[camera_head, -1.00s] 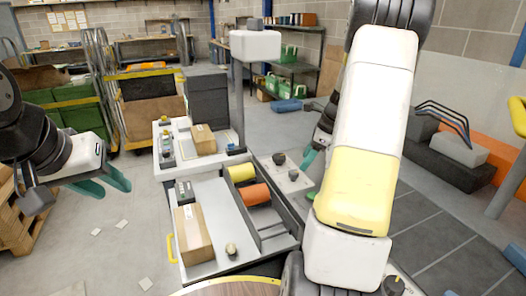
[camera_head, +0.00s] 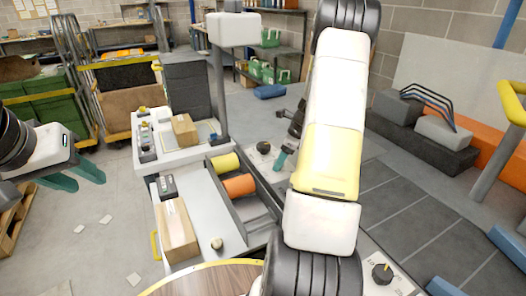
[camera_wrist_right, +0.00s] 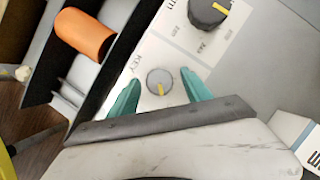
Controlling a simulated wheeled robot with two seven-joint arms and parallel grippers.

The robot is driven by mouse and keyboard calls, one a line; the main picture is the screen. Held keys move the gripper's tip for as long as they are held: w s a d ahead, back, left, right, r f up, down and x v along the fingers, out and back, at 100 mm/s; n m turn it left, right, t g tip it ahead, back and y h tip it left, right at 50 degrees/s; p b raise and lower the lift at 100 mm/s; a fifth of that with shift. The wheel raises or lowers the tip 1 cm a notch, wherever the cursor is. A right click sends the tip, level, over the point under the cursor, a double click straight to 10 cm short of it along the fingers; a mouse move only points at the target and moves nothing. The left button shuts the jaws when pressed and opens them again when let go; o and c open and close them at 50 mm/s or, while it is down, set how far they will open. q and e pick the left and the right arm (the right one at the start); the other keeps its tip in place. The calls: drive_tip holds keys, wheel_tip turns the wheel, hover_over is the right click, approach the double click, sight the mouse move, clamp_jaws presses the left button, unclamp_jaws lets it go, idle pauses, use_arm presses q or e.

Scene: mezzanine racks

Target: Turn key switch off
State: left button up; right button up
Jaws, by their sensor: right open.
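The key switch (camera_wrist_right: 160,82) is a small round grey knob with a yellow mark, beside the printed word KEY on a pale panel (camera_wrist_right: 172,50) in the right wrist view. Its yellow mark points toward the bottom of that view. My right gripper (camera_wrist_right: 161,93) is open, with one teal finger on each side of the knob; I cannot tell if they touch it. In the head view my right gripper (camera_head: 280,160) is partly hidden by my arm, and I cannot make out the key switch. My left gripper (camera_head: 75,178) is open and empty at the left.
A larger black knob with a yellow pointer (camera_wrist_right: 208,12) sits near the key switch. A tray with yellow and orange rolls (camera_head: 239,185) lies left of the panel. A cardboard box (camera_head: 177,230) stands on the grey surface. Another dark knob (camera_head: 383,273) is at lower right.

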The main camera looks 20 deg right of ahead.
drive_tip(key=shift+c, duration=0.5)
clamp_jaws()
drive_tip(key=shift+n, duration=0.3)
drive_tip(key=n+g, duration=0.1)
drive_tip(key=n, duration=0.3)
drive_tip(key=shift+w+g+y, duration=0.15)
drive_tip(key=shift+g+y, duration=0.25)
drive_tip(key=n, duration=0.2)
drive_tip(key=n+g, duration=0.1)
drive_tip(key=n, duration=0.1)
drive_tip(key=shift+w+g, duration=0.1)
drive_tip(key=shift+g, duration=0.2)
drive_tip(key=n, duration=0.2)
drive_tip(key=n+g, duration=0.1)
drive_tip(key=n, duration=0.2)
drive_tip(key=shift+w+g, duration=0.1)
drive_tip(key=shift+g, duration=0.2)
drive_tip(key=n+g+h, duration=0.1)
drive_tip(key=n, duration=0.3)
drive_tip(key=shift+w, duration=0.1)
